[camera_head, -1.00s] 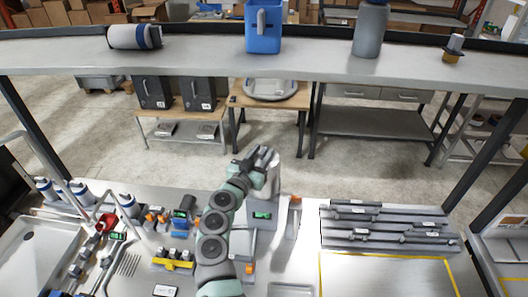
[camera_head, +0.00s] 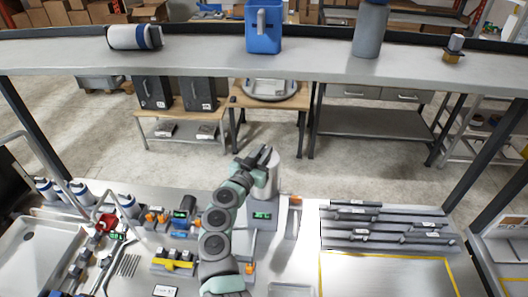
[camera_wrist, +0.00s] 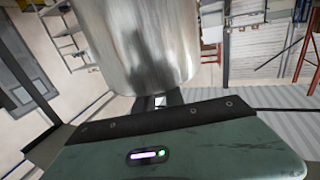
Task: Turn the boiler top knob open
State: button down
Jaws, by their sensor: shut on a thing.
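The boiler (camera_head: 272,172) is a shiny silver cylinder at the back of the near worktop, and its wall fills the upper middle of the wrist view (camera_wrist: 140,45). A green-lit display (camera_head: 262,216) shows on the grey base under it. My gripper (camera_head: 262,156) is at the top of the boiler, its fingers closed on the boiler's top knob. The knob itself is hidden by the fingers and too small to make out. In the wrist view only short dark parts of my fingers show against the boiler's edge.
Several grey bars lie on a rack (camera_head: 330,243) further right. A yellow-edged mat (camera_head: 385,280) is bare. Small devices and a red-handled valve (camera_head: 103,221) crowd the left. A long shelf (camera_head: 200,63) spans the back.

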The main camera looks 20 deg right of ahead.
jog(key=shift+r, duration=0.1)
jog(key=p, duration=0.2)
jog(key=shift+d+r+t+p, duration=0.1)
jog(key=shift+r+t+p, duration=0.2)
jog(key=shift+r+p, duration=0.1)
jog(key=n+t+y+p, duration=0.2)
jog(key=p, duration=0.4)
jog(key=shift+s+y, duration=0.1)
jog(key=shift+y, duration=0.3)
jog(key=shift+f+n+t+y+p, duration=0.25)
jog(key=shift+n+t+y, duration=0.1)
jog(key=shift+n+y, duration=0.25)
jog(key=shift+f+n+t+y+p, duration=0.1)
jog(key=shift+n+t+y+p, duration=0.1)
jog(key=shift+n+t+y, duration=0.3)
jog(key=c, duration=1.4)
grip_release()
jog(key=shift+f, duration=0.1)
jog(key=shift+c, duration=0.2)
